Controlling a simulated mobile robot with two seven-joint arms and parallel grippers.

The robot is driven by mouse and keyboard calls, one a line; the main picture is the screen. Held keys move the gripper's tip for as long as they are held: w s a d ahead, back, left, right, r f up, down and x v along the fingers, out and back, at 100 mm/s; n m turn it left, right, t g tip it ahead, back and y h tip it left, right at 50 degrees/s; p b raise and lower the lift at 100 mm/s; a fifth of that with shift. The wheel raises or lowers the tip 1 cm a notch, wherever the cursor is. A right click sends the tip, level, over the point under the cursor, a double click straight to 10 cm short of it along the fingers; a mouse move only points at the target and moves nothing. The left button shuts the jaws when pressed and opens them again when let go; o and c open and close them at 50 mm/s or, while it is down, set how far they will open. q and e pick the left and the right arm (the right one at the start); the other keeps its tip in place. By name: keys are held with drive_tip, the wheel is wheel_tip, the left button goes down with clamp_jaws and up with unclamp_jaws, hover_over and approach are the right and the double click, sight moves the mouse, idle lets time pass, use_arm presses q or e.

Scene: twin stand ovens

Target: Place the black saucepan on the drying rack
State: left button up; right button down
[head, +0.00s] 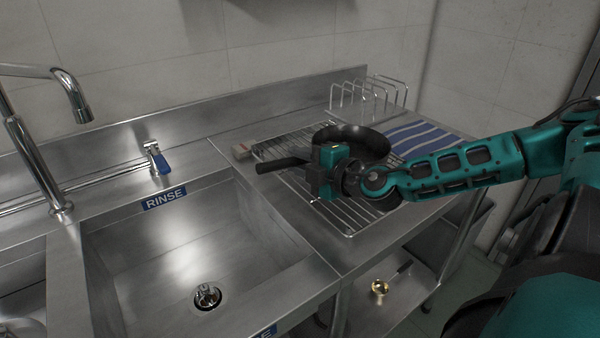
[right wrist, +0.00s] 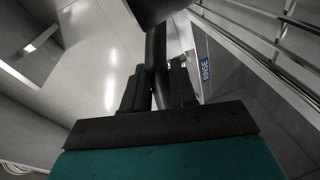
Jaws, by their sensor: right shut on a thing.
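The black saucepan (head: 362,136) is over the wire drying rack (head: 349,222), right of the rinse sink. Its handle (head: 275,165) points left in the head view. My right gripper (head: 318,180) is shut on the handle; in the right wrist view the handle (right wrist: 155,50) passes between the fingers (right wrist: 157,90). The pan's underside (right wrist: 160,10) shows dark at the top there, and the rack's wires (right wrist: 268,42) lie to the right. My gripper hides part of the pan. I cannot tell whether the pan touches the rack. My left gripper is not in view.
The rinse sink (head: 165,255) is left of the rack, with a blue-handled tap (head: 156,158) behind it. A striped cloth (head: 422,137) and an upright wire holder (head: 368,96) are behind.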

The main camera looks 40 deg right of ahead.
wheel_tip(320, 180, down, 2)
drive_tip(key=shift+f, duration=0.25)
drive_tip(key=c, duration=1.4)
unclamp_jaws()
drive_tip(key=shift+f, duration=0.15)
drive_tip(key=o, duration=0.5)
drive_tip(key=shift+r, duration=0.2)
drive_tip(key=s+p, duration=0.1)
drive_tip(key=s, duration=0.3)
drive_tip(key=s+r, duration=0.1)
drive_tip(key=s, duration=0.3)
drive_tip(key=s+r+p, duration=0.1)
drive_tip(key=s, duration=0.2)
drive_tip(key=shift+s+d+p, duration=0.25)
drive_tip(key=shift+s+p, duration=0.1)
drive_tip(key=shift+s, duration=0.05)
